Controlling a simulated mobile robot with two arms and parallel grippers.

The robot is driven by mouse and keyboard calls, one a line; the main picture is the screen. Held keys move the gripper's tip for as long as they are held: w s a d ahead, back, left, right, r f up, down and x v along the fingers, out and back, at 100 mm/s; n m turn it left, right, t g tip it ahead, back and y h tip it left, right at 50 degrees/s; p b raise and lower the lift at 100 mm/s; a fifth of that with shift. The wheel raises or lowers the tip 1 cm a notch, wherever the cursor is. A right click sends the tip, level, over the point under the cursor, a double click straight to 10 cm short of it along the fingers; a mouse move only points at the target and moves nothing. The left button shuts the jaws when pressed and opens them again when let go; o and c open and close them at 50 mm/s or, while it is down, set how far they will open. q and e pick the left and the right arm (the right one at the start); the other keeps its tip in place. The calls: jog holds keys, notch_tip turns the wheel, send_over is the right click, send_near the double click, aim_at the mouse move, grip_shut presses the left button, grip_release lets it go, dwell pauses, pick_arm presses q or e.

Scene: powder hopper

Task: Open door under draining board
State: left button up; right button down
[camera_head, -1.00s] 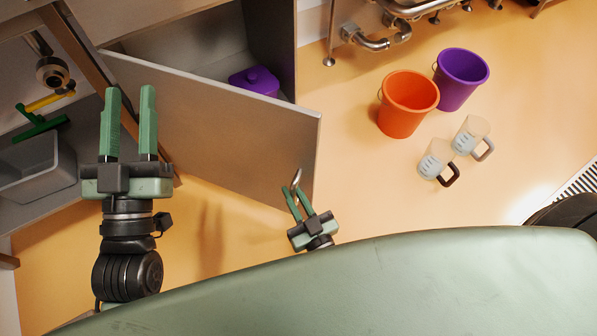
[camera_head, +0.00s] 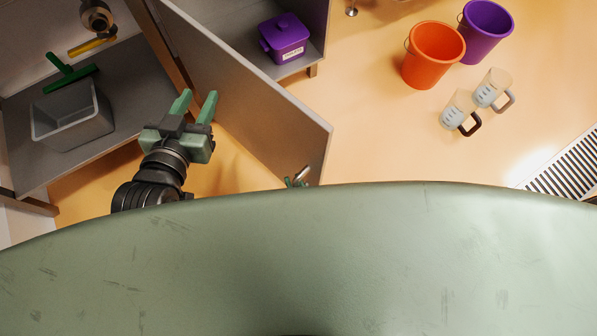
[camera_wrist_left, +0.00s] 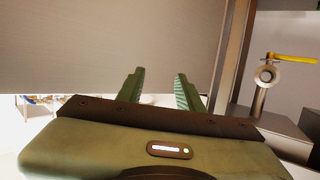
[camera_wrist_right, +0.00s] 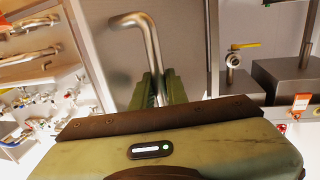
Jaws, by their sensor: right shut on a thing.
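The grey door (camera_head: 245,90) under the draining board stands ajar, swung out from the cabinet. Its metal handle (camera_head: 303,174) is near the door's free edge, and it also shows as a bent bar in the right wrist view (camera_wrist_right: 150,45). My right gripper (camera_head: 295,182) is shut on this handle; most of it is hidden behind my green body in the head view. My left gripper (camera_head: 198,104) is open and empty, close to the door's face near the hinge side; its fingers also show in the left wrist view (camera_wrist_left: 158,90).
Inside the cabinet is a purple lidded box (camera_head: 284,38). A grey bin (camera_head: 72,115) and a yellow-handled valve (camera_head: 95,42) are at left.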

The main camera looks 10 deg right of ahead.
jog(key=c, duration=1.4)
grip_release()
